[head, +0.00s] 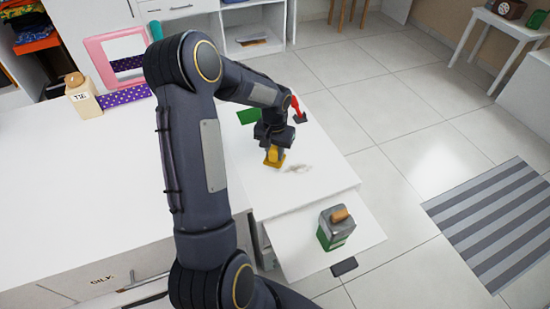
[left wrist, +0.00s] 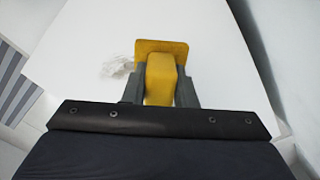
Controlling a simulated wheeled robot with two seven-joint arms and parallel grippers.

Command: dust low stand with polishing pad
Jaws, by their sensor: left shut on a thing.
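The low stand (head: 328,190) is a white surface to the right of the long white counter. My left gripper (head: 273,150) is over the stand and shut on the polishing pad (head: 274,160), a yellow pad with a block-shaped handle. In the left wrist view the handle (left wrist: 160,75) is between the two fingers of my left gripper (left wrist: 160,92), with the flat yellow plate beyond it. A greyish dust smudge (head: 297,168) lies on the stand just right of the pad. It also shows left of the pad in the left wrist view (left wrist: 115,66). My right gripper is not in view.
A green object (head: 247,116) and a red-handled tool (head: 297,108) lie at the stand's far end. A pink-framed mirror (head: 118,55) and a bottle (head: 83,97) stand on the counter.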

